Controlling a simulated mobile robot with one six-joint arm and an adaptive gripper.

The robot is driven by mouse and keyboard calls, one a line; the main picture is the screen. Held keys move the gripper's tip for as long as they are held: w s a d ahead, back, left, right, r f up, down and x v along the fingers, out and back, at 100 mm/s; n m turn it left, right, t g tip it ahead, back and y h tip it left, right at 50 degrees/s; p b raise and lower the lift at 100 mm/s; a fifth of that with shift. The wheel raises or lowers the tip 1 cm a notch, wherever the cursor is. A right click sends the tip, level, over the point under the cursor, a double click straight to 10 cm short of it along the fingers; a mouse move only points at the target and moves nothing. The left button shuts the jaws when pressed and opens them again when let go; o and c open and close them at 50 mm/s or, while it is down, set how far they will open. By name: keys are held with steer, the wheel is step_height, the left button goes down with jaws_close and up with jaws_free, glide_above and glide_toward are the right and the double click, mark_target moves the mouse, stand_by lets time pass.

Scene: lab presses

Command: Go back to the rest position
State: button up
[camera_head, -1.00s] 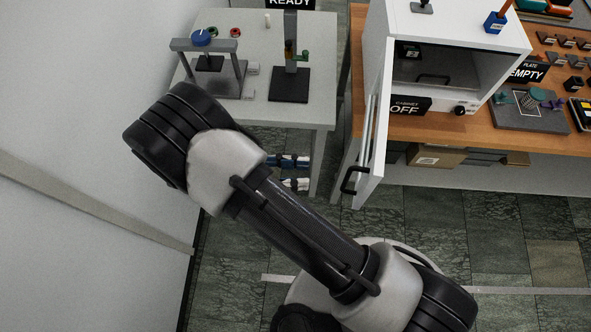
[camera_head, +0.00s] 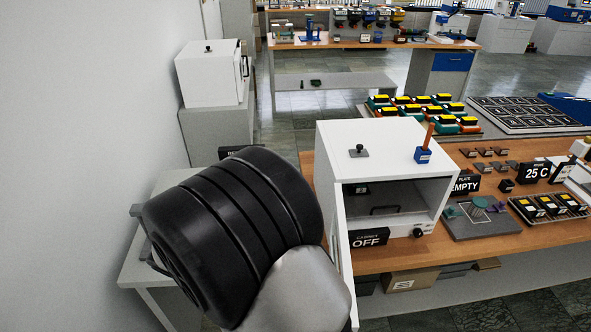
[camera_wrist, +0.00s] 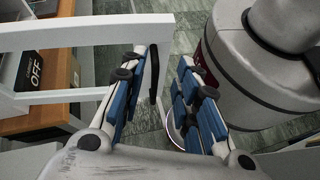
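My gripper (camera_wrist: 168,70) shows in the wrist view, with its two blue-padded fingers apart and nothing held between them. Floor tiles show in the gap. The white open door (camera_wrist: 90,30) of the cabinet is beside and beyond the left finger. Its black handle (camera_wrist: 154,75) appears close to that finger; I cannot tell whether they touch. In the head view my arm's large black joint fills the lower left, and the gripper is out of sight. The white cabinet (camera_head: 385,145) stands open, its door (camera_head: 341,250) partly hidden by my arm.
The wooden bench (camera_head: 330,195) holds the cabinet, an OFF sign (camera_head: 369,237), an EMPTY sign (camera_head: 465,184) and a grey plate station (camera_head: 482,217). A pale side table (camera_head: 150,275) is partly behind my arm. A wall (camera_head: 80,150) stands close at the left.

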steer(key=s+d+r+m+t+y, duration=0.2)
steer(key=d+r+m+t+y, duration=0.2)
steer(key=d+r+m+y, duration=0.3)
steer(key=s+d+r+m+t+y, duration=0.3)
steer(key=d+r+m+t+y, duration=0.15)
steer(key=d+r+m, duration=0.3)
step_height(320, 180, down, 9)
steer(key=s+a+g+b, duration=0.1)
steer(key=b, duration=0.6)
steer(key=shift+s, duration=0.3)
